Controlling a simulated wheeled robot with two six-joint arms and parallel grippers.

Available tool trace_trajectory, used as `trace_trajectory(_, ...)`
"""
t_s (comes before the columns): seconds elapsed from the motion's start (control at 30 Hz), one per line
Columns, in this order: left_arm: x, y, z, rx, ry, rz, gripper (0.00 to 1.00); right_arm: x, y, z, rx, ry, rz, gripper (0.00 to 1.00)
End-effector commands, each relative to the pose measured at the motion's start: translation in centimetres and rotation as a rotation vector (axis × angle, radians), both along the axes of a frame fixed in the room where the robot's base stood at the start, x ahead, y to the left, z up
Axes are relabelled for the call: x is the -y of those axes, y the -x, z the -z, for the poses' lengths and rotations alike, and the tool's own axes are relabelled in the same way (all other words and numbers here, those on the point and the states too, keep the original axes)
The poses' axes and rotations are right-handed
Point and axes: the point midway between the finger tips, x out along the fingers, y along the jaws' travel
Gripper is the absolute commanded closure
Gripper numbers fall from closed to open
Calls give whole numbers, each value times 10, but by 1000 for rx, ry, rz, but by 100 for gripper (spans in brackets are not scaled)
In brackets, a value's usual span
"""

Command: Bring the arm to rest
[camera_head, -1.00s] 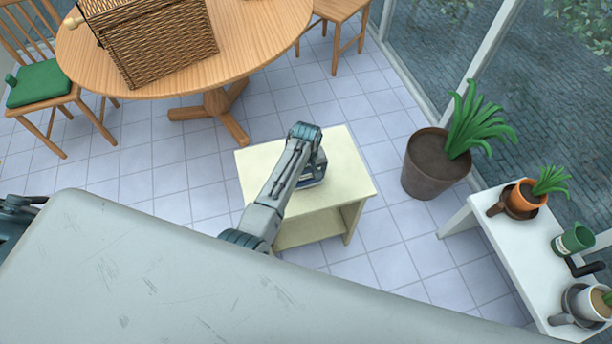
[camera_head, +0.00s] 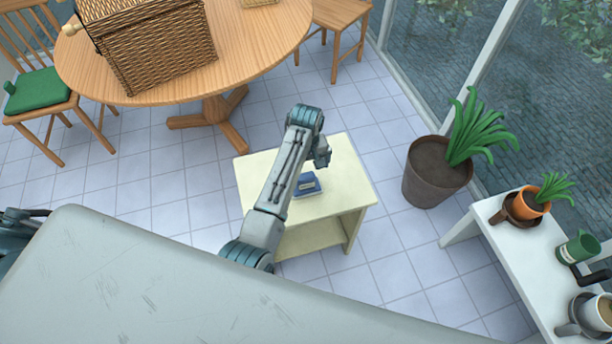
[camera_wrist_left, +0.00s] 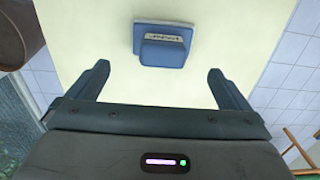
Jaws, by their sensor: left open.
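My left gripper (camera_head: 322,154) is above the small cream table (camera_head: 262,170). In the left wrist view its two fingers (camera_wrist_left: 160,88) are spread wide with nothing between them. A blue box-like object (camera_head: 308,184) with a pale label lies on the tabletop. It shows ahead of the fingertips and apart from them in the left wrist view (camera_wrist_left: 163,50). My left arm hides part of the tabletop in the head view. My right gripper does not show.
A round wooden table (camera_head: 85,70) with a wicker basket (camera_head: 160,50) stands at the back left. A big potted plant (camera_head: 432,175) stands right of the cream table. A white bench (camera_head: 520,260) with small pots is at the right. Tiled floor lies free between.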

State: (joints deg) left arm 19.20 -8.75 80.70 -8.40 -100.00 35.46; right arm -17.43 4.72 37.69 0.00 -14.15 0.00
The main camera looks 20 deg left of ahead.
Motion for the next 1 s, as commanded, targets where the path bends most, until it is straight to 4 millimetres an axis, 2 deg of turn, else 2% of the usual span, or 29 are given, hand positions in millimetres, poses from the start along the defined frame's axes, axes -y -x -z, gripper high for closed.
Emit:
trace_trajectory(0.1,0,-1,-14,2,0,0,0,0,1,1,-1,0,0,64)
trace_trajectory(0.2,0,0,-20,0,0,0,0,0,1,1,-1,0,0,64)
trace_trajectory(0.47,0,0,-21,0,0,0,0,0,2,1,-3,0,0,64)
trace_trajectory(0.57,-6,9,-17,6,-3,10,0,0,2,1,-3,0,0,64)
trace_trajectory(0.67,-21,33,-8,26,-9,41,0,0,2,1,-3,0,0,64)
trace_trajectory(0.8,-51,88,2,77,-36,124,0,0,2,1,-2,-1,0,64)
trace_trajectory(1.0,-85,173,-7,154,-88,290,0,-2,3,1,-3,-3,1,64)
